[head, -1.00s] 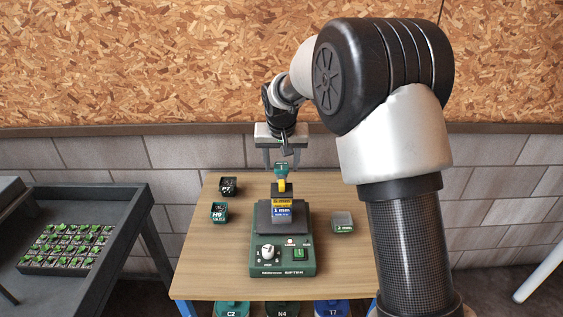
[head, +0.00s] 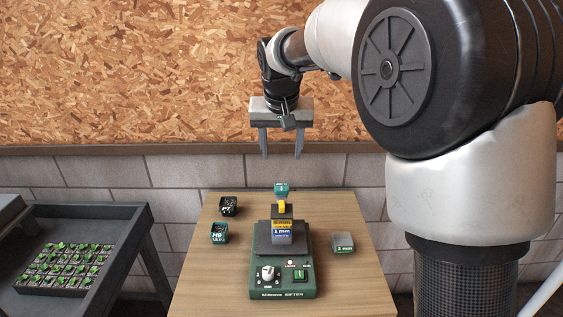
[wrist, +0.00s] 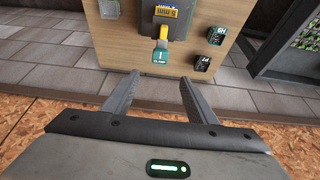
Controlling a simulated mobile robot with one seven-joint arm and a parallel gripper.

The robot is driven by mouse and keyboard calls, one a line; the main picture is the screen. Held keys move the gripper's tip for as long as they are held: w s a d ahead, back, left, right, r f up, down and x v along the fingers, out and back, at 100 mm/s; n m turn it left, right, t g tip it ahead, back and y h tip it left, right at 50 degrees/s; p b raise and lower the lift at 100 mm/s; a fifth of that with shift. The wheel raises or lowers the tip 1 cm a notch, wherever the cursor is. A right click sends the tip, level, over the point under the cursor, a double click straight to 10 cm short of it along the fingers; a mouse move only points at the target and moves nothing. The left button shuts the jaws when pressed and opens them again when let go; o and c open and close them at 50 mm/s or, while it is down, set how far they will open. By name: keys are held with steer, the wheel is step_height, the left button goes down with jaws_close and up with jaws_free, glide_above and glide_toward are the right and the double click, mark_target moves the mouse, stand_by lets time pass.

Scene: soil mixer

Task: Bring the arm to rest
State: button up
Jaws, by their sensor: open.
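My gripper (head: 281,156) is open and empty in the head view, raised in front of the chipboard wall above the far edge of the table. In the wrist view its two fingers (wrist: 157,85) stand apart with nothing between them. Below it, on the wooden table (head: 205,280), stands a green sifter (head: 283,282) with a labelled block (head: 282,232) on top. A teal tag (head: 281,189) with a yellow part stands at the sifter's far side, apart from my fingers; it also shows in the wrist view (wrist: 160,57).
Small dark containers marked P7 (head: 228,206) and H9 (head: 219,232) stand left of the sifter. A grey-topped green box (head: 343,242) is on the right. A dark bench (head: 130,235) with a seedling tray (head: 58,268) stands at left. The chipboard wall (head: 150,75) is behind.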

steer(key=shift+v, duration=1.05)
steer(key=s+d+r+p, duration=0.3)
steer(key=s+d+r, duration=0.15)
steer(key=s, duration=0.35)
steer(key=s+d+r+p, duration=0.2)
steer(key=s+d+r, duration=0.25)
steer(key=s, duration=0.35)
steer(key=s+d+f+p, duration=0.1)
steer(key=s+d+p, duration=0.1)
steer(key=s, duration=0.5)
steer(key=s+d+f+t+p, duration=0.1)
steer(key=s+d, duration=0.1)
steer(key=s, duration=0.5)
steer(key=shift+s+d+f+p, duration=0.15)
steer(key=shift+s+f+p, duration=0.1)
steer(key=shift+f+p, duration=0.1)
